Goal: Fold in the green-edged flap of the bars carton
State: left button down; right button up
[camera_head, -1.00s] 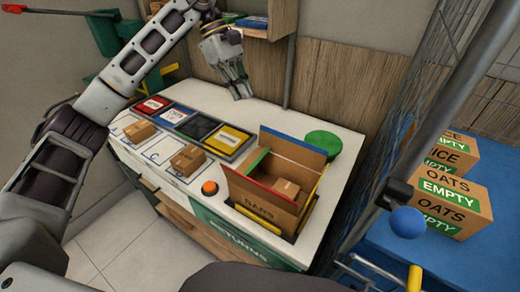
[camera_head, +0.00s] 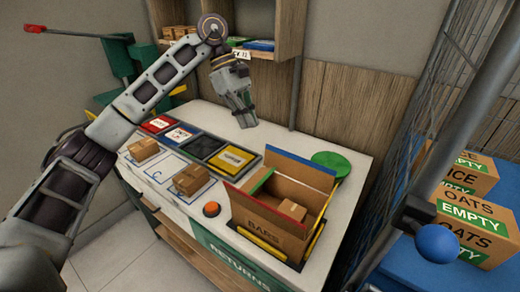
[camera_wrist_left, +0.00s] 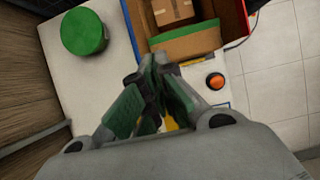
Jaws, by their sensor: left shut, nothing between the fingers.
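The bars carton (camera_head: 262,218) stands open at the counter's right part, with a small brown box (camera_head: 292,210) inside. Its green-edged flap (camera_head: 262,181) is on its left side; the wrist view shows the flap (camera_wrist_left: 187,44) raised across that end, green edge away from my fingers. Its exact tilt is unclear. The blue-edged flap stands up at the back; red and yellow edges show on other sides. My left gripper (camera_head: 247,121) is shut and empty above the counter, behind and left of the carton; its fingertips (camera_wrist_left: 160,72) look apart from the flap. My right gripper is out of view.
A green round lid (camera_head: 330,163) lies behind the carton. An orange button (camera_head: 211,209) sits in front-left. Small boxes (camera_head: 190,179) and coloured trays (camera_head: 200,146) fill the left counter. A wire cage and oats cartons (camera_head: 470,225) stand at right. Shelves (camera_head: 275,45) hang behind.

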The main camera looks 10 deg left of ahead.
pick_arm(q)
send_near(269, 171)
jog(key=p+x, duration=0.1)
jog(key=x, duration=0.4)
jog(key=shift+s+f, duration=0.1)
jog(key=shift+x, duration=0.95)
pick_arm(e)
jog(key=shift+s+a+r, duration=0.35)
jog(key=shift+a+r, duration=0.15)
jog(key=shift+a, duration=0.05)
pick_arm(q)
jog(key=shift+d, duration=0.15)
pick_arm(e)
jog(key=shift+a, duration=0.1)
